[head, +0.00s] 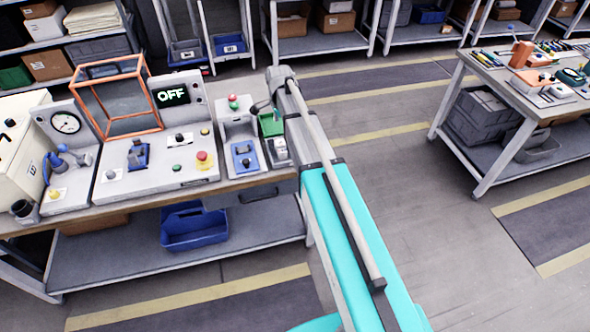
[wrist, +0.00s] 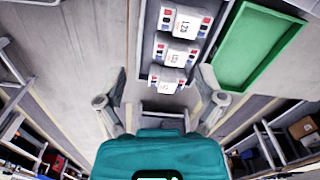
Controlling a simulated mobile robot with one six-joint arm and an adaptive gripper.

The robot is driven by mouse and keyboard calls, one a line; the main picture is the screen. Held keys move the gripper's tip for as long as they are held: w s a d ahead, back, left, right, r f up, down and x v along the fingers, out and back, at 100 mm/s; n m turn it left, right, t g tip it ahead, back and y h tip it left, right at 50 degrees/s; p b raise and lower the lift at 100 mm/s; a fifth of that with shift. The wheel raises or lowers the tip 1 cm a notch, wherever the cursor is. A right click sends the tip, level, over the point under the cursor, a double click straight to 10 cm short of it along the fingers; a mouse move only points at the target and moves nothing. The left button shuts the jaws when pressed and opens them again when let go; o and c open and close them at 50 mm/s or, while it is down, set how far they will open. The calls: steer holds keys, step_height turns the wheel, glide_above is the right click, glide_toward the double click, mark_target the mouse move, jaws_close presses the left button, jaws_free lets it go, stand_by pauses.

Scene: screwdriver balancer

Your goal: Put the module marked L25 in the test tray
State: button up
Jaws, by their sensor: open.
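Three white modules with red and blue end blocks sit in a row on a grey holder in the wrist view. The top module (wrist: 186,22) has a label that seems to read L25, but it is small. The labels on the middle module (wrist: 175,54) and bottom module (wrist: 167,80) are too blurred to read surely. A green tray (wrist: 255,48), empty, lies right of the row; it also shows in the head view (head: 270,124). My gripper (wrist: 164,84) is open and empty, its fingers appearing either side of the bottom module. My arm partly hides this area in the head view.
Left on the same bench stand a gauge panel (head: 68,124), an orange frame (head: 115,95), an OFF display (head: 171,95) and a blue-fixture panel (head: 243,155). A second bench (head: 490,70) with tools stands right. Open floor lies between the benches.

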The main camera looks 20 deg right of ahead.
steer(key=s+a+n, duration=0.1)
steer(key=s+n, duration=1.4)
steer(key=s, duration=0.9)
steer(key=shift+s, duration=0.4)
steer(key=c, duration=0.4)
steer(key=shift+a, duration=0.1)
steer(key=shift+c, duration=0.2)
